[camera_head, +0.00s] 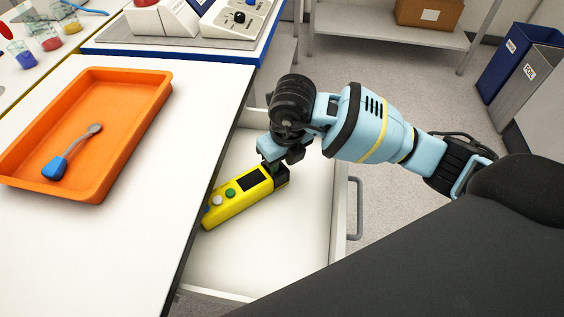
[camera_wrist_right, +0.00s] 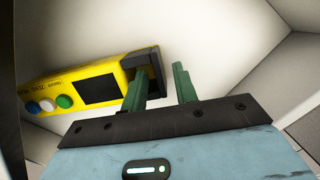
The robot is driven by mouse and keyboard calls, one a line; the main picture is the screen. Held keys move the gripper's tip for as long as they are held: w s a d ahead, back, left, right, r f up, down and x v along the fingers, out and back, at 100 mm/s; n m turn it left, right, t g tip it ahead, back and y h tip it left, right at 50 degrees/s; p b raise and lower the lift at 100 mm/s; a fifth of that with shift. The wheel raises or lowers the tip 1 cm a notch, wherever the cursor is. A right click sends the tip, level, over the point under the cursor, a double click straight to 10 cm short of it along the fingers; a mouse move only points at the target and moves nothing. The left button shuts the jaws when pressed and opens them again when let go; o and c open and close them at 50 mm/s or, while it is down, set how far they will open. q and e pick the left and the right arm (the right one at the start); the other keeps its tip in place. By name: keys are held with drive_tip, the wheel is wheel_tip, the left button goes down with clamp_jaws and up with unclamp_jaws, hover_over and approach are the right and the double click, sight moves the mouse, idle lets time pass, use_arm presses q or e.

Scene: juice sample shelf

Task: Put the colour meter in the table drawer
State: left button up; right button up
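The yellow colour meter (camera_head: 238,199), with a dark screen, round buttons and a black end, lies in the open white table drawer (camera_head: 265,262). The table edge hides a little of its near end. In the right wrist view the colour meter (camera_wrist_right: 72,83) is at the left, its black end by the fingers. My right gripper (camera_wrist_right: 161,84) is open, its green fingers apart with a gap beside the black end. One finger overlaps that end in the picture; I cannot tell if they touch. In the head view the right gripper (camera_head: 271,165) is over the meter's far end. My left gripper is out of view.
An orange tray (camera_head: 122,137) with a blue-handled scoop (camera_head: 70,152) stands on the white table (camera_head: 120,245), left of the drawer. The drawer handle (camera_head: 355,208) is on its right side. Bins (camera_head: 520,80) stand at far right. The drawer's near part is clear.

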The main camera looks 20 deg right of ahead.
wheel_tip(320, 180, up, 11)
drive_tip(key=s, duration=0.1)
drive_tip(key=shift+s+d+f+p, duration=0.15)
drive_tip(key=shift+s+f+p, duration=0.1)
drive_tip(key=shift+p, duration=0.15)
idle(2.4)
